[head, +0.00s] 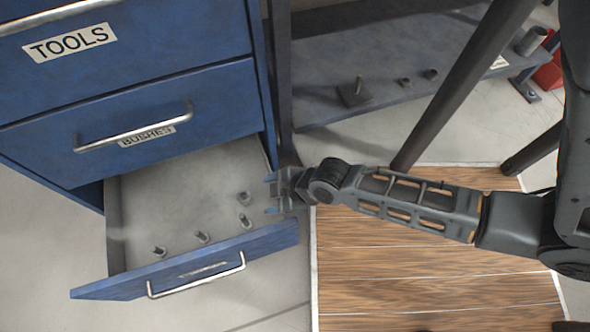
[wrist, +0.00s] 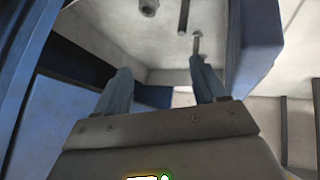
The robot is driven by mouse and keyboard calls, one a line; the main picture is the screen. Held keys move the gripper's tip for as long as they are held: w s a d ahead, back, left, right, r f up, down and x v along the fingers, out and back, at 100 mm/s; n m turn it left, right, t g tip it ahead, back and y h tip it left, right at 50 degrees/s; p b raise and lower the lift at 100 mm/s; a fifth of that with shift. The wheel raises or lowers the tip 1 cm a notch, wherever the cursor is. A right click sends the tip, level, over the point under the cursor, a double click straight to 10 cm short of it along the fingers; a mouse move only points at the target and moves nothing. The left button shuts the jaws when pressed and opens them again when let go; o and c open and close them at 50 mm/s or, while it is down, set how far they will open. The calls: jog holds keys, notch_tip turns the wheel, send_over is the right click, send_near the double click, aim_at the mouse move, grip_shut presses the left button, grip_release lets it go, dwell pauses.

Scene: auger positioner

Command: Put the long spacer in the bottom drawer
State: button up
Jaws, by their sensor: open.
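I cannot tell which piece, if any, is the long spacer. My gripper (head: 269,196) is open at the drawer's right side, fingers pointing left into it. In the wrist view, nothing shows between the blue fingers (wrist: 160,72). A thin grey rod (wrist: 184,14) lies beyond them, and another piece (wrist: 196,45) appears by the right fingertip; contact is unclear.
The drawers labelled TOOLS (head: 100,62) and BUSHES (head: 60,130) above are shut. A grey shelf (head: 320,105) at the back holds a few small metal parts. A dark slanted leg (head: 455,90) stands behind my arm. A wooden platform (head: 400,285) lies below my arm.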

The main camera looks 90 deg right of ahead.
jog(key=s+a+r+t, duration=0.2)
jog(key=a+r, duration=0.1)
jog(key=r, duration=0.6)
jog(key=s+a+r+m+t+y, duration=0.1)
jog(key=a+r+t, duration=0.2)
jog(key=r, duration=0.7)
jog(key=s+a+r+t+y, duration=0.1)
jog(key=s+a+r+t, duration=0.1)
jog(key=r, duration=0.8)
jog(key=shift+s+a+m+t, duration=0.3)
jog(key=shift+a+m+t, duration=0.1)
jog(key=shift+a, duration=0.15)
jog(key=shift+s, duration=0.1)
